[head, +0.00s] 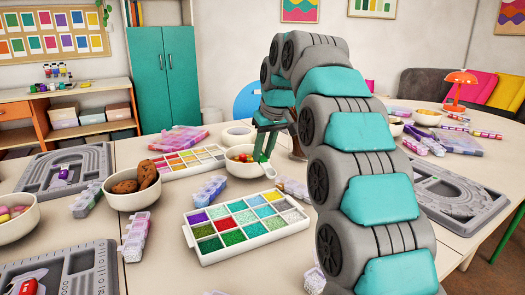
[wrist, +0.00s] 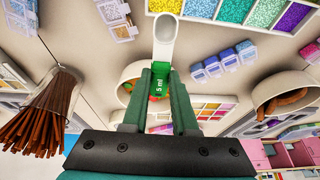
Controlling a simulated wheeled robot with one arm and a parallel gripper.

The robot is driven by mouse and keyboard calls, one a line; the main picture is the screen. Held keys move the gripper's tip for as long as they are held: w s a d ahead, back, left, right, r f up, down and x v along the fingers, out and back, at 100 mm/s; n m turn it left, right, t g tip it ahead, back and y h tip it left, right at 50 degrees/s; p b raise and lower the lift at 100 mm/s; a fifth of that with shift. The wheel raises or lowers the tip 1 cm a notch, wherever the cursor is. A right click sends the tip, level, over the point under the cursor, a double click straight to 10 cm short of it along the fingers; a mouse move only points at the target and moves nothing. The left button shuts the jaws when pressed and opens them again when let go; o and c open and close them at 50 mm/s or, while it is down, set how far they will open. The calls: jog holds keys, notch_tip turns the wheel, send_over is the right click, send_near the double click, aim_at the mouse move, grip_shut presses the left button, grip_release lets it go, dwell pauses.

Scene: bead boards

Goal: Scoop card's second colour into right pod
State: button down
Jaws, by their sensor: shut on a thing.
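My gripper (head: 272,128) is shut on a green scoop (head: 264,155), held with its bowl end down in the head view. In the wrist view my gripper (wrist: 161,100) grips the handle of the scoop (wrist: 160,82), marked "5 ml". The scoop's pale bowl (wrist: 166,38) points away from the jaws; I see no beads in it. A white bead tray (head: 206,258) with several coloured compartments stands in front of the scoop; its edge (wrist: 205,20) shows at the top of the wrist view. I cannot make out the card or the right pod.
A second bead tray (head: 161,177) lies behind. A white bowl (head: 240,169) is close to the scoop. A bowl with brown lumps (head: 127,202) stands left. Grey bead boards (head: 33,190) lie at the sides. Small lidded boxes (head: 205,190) lie between. A cup of brown sticks (wrist: 58,90) is left in the wrist view.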

aim_at(266, 164)
jog(key=shift+s+d+f+t+b, duration=0.1)
jog(key=shift+s+f+t+b, duration=0.2)
jog(key=shift+f+b, duration=0.5)
jog(key=shift+b, duration=0.4)
jog(key=b, duration=0.1)
jog(key=t+b, duration=0.1)
jog(key=shift+s+d+f+y+b, duration=0.2)
jog(key=shift+s+f+y+b, duration=0.1)
jog(key=shift+f+y, duration=0.1)
jog(key=shift+s+d+f+b, duration=0.1)
jog(key=shift+f+b, duration=0.2)
jog(key=shift+b, duration=0.75)
jog(key=shift+s+d+f+b, duration=0.15)
jog(key=shift+f+b, duration=0.15)
jog(key=shift+f, duration=0.3)
jog(key=shift+s+d+f+b, duration=0.15)
jog(key=shift+f+b, duration=0.15)
jog(key=shift+f, duration=0.25)
jog(key=shift+a, duration=0.1)
jog(key=shift+r, duration=0.1)
jog(key=shift+r+p, duration=1.85)
jog(key=shift+r, duration=1.05)
